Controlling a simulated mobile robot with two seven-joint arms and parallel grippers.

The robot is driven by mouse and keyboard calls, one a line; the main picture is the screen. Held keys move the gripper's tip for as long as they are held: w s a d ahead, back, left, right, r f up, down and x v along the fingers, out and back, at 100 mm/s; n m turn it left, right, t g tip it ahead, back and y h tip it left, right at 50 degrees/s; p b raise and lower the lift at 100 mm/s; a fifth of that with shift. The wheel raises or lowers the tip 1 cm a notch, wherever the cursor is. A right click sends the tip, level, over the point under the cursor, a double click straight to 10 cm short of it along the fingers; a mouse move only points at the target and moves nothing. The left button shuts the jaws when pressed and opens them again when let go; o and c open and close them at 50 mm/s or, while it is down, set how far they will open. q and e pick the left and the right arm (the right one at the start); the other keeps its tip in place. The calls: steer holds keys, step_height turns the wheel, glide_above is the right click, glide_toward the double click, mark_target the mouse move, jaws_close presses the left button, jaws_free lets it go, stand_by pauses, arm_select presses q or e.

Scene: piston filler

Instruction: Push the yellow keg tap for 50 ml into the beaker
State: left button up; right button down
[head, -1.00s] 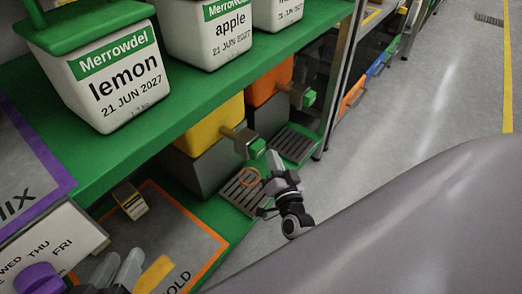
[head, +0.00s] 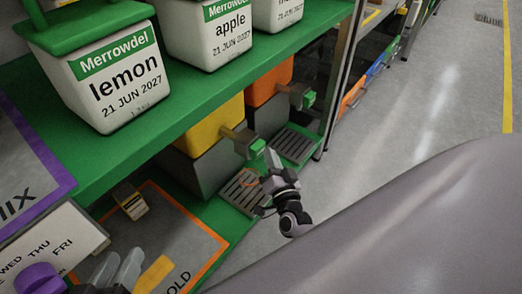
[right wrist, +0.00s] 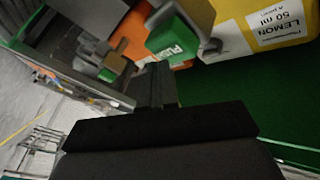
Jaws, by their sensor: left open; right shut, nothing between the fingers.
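The yellow keg (head: 212,128) sits on the lower green shelf, and in the right wrist view it (right wrist: 235,35) carries a label reading LEMON 50 ml. Its tap has a green push block (head: 256,148), marked PUSH in the right wrist view (right wrist: 172,42). My right gripper (head: 271,158) is shut and empty, its tips close beside the green block; I cannot tell whether they touch. In the right wrist view its fingers (right wrist: 156,85) point toward the block. My left gripper (head: 125,268) is open at the lower left.
An orange keg (head: 268,88) with its own green-ended tap stands just beyond the yellow one. Slatted drip trays (head: 243,192) lie under the taps. White tubs (head: 118,75) stand on the upper green shelf. A grey mat with an orange border (head: 205,230) lies near my left gripper.

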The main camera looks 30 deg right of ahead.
steer(key=shift+w+a, duration=0.35)
steer(key=shift+w, duration=0.05)
stand_by(0.4)
steer(key=shift+w+a+f+b, duration=0.15)
steer(key=shift+w+f+b, duration=0.1)
steer(key=shift+b, duration=0.2)
steer(key=shift+w+a+r, duration=0.15)
steer(key=shift+w+a, duration=0.05)
steer(key=shift+w, duration=0.05)
stand_by(0.6)
stand_by(0.3)
steer(key=shift+s+d+f, duration=0.1)
steer(key=shift+s+f, duration=0.95)
steer(key=shift+s, duration=0.35)
steer(key=s, duration=0.1)
steer(key=s+d+p, duration=0.1)
steer(key=s, duration=0.1)
steer(key=s+d+p, duration=0.1)
steer(key=shift+s+d+r, duration=0.15)
steer(key=shift+r, duration=0.15)
